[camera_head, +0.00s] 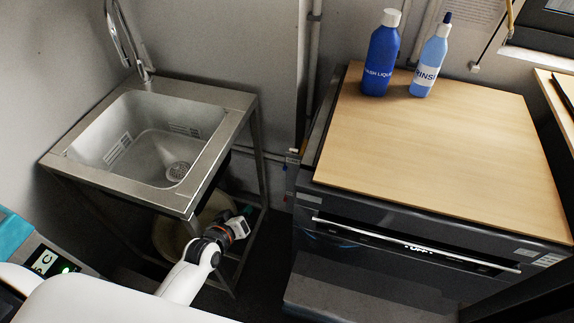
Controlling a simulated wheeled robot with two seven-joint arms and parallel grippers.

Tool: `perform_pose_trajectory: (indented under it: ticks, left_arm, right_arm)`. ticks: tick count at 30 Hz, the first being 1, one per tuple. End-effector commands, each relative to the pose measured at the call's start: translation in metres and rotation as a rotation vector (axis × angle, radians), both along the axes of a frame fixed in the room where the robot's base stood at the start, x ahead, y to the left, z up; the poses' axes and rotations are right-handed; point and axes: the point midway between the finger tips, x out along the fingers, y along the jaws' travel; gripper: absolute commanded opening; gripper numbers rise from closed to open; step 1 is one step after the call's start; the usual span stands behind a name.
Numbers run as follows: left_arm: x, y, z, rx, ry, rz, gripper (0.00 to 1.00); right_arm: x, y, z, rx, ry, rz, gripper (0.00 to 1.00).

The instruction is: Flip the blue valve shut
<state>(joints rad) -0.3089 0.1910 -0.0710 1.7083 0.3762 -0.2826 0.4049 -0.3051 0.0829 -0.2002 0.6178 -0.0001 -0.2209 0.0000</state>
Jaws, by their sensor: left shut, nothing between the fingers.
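Small fittings (292,157) with tiny red and bluish spots sit on the pipework between the sink stand and the dark appliance. They are too small for me to tell whether one is the blue valve or how its handle is turned. My left gripper (247,212) is at the end of my white arm, low beside the sink stand's front right leg. It is shut and empty, below and to the left of the fittings and apart from them. Its fingertips are small and partly hidden by the wrist. My right gripper is not in view.
A steel sink (150,130) on a metal stand is at left, with a pale round container (180,235) beneath. The dark appliance (400,225) at right has a wooden top (440,150) holding two blue bottles. A narrow floor gap lies between stand and appliance.

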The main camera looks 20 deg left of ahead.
Motion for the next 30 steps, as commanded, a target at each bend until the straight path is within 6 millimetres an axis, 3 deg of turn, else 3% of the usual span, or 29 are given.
perform_pose_trajectory:
  ticks: [3, 6, 9, 12, 24, 30]
  left_arm:
    - [0.015, -0.003, 0.054, -0.080, -0.109, 0.010, 0.00]
    - [0.021, -0.006, 0.092, -0.136, -0.178, 0.011, 0.00]
    - [0.023, -0.008, 0.119, -0.176, -0.225, 0.008, 0.00]
    - [0.023, -0.009, 0.133, -0.198, -0.250, 0.005, 0.00]
    - [0.025, -0.010, 0.137, -0.205, -0.256, 0.005, 0.00]
    - [0.044, -0.014, 0.134, -0.206, -0.257, 0.005, 0.00]
  right_arm:
    - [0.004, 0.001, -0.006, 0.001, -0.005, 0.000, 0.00]
    - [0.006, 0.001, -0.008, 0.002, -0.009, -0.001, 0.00]
    - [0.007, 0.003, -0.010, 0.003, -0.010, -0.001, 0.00]
    - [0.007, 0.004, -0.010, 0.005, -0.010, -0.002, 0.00]
    - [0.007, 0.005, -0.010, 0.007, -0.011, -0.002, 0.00]
    - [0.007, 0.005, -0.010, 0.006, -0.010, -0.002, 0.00]
